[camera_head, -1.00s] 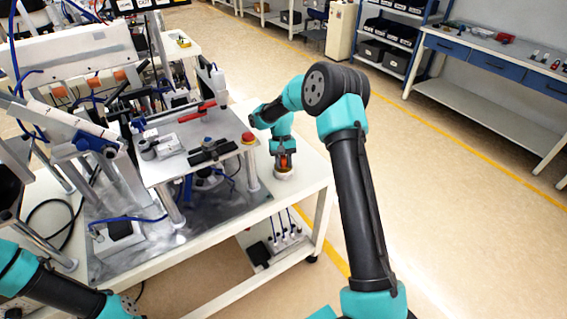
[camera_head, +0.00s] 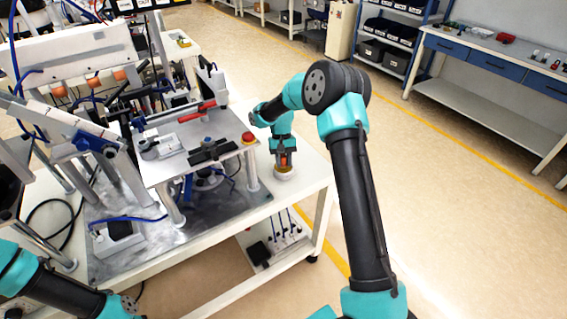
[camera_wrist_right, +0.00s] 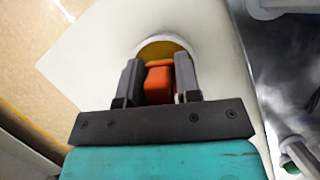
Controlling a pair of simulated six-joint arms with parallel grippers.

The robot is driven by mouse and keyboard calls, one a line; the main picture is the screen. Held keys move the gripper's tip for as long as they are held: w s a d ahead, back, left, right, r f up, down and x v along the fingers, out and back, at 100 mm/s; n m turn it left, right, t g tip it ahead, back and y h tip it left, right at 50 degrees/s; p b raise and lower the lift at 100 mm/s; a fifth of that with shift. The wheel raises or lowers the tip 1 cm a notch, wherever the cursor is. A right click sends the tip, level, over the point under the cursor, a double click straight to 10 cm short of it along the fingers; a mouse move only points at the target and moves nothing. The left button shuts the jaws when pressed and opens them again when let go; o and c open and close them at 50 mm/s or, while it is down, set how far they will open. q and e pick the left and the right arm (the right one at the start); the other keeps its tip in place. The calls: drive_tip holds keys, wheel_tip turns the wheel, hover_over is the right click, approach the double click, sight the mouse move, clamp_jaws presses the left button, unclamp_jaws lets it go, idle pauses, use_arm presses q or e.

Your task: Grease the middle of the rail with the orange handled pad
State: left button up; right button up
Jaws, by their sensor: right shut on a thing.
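My right gripper (camera_head: 284,161) points down at the table's right corner, its fingers shut on the pad's orange handle (camera_wrist_right: 159,82). The handle stands upright at a round white dish (camera_head: 285,175) with a yellow-brown inside, which shows behind the fingers in the right wrist view (camera_wrist_right: 146,46). The pad's underside is hidden, so I cannot tell whether it touches the dish's contents. A sloping pale bar (camera_head: 55,117) with a blue clamp, at the left of the machine, may be the rail; I cannot tell for sure. My left arm enters at lower left, its gripper out of frame.
A raised plate (camera_head: 190,165) on posts carries clamps, a red-handled tool (camera_head: 197,112) and a red button (camera_head: 248,138) close left of my right gripper. Blue hoses (camera_head: 130,219) hang around the machine. The white table (camera_head: 305,185) is clear around the dish.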

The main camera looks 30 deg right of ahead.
sight(284, 156)
drive_tip(key=shift+r, duration=3.1)
